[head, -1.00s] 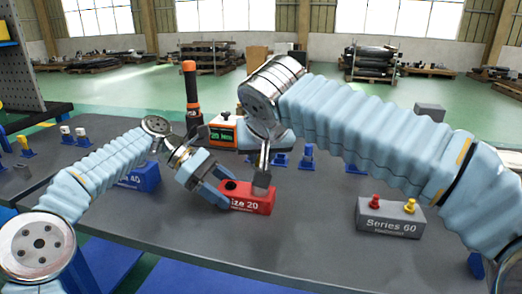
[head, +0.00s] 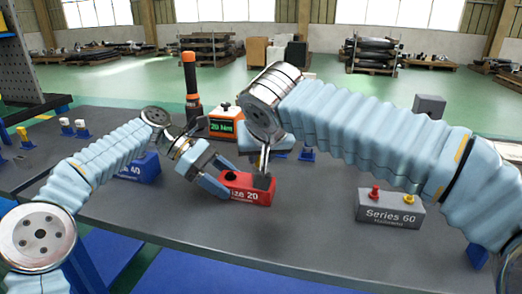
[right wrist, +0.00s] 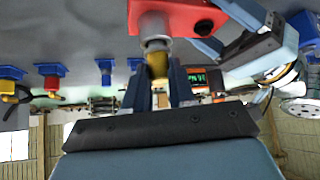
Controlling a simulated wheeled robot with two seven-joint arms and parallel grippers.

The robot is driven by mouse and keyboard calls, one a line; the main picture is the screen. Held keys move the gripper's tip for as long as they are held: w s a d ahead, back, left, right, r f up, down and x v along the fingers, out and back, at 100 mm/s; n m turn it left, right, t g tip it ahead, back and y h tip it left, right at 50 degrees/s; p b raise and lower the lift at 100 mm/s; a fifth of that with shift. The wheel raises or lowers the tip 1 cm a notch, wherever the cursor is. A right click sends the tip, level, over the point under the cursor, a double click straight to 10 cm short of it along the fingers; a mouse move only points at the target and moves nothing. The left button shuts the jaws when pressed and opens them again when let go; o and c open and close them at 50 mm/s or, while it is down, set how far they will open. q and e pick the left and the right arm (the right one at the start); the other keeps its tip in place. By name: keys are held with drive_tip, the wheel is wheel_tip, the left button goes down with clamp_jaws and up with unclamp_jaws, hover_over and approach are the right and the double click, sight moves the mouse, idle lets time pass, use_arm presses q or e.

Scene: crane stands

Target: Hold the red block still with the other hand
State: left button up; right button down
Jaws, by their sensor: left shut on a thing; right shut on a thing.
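The red block (head: 262,197), marked "Size 20", sits on the dark table in the middle of the head view. It also shows at the top of the right wrist view (right wrist: 190,15). My left gripper (head: 224,177) is shut on its left end, one finger at the front and one behind. My right gripper (head: 264,178) is above the block's right part. In the right wrist view, its fingers (right wrist: 157,78) are shut on a brass-and-silver piece (right wrist: 157,58), which meets the red block. The fingers and block hide part of that piece.
A blue block (head: 145,170) stands left. A grey "Series 60" block (head: 388,210) with red and yellow knobs stands right. Behind are an orange box with a green "20 Nm" display (head: 222,126) and an orange-handled tool (head: 191,85). The front table is clear.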

drive_tip(key=shift+f, duration=0.4)
drive_tip(key=c, duration=0.9)
unclamp_jaws()
drive_tip(key=shift+o, duration=0.2)
drive_tip(key=shift+f, duration=0.1)
drive_tip(key=shift+v, duration=2.5)
drive_tip(key=v, duration=1.2)
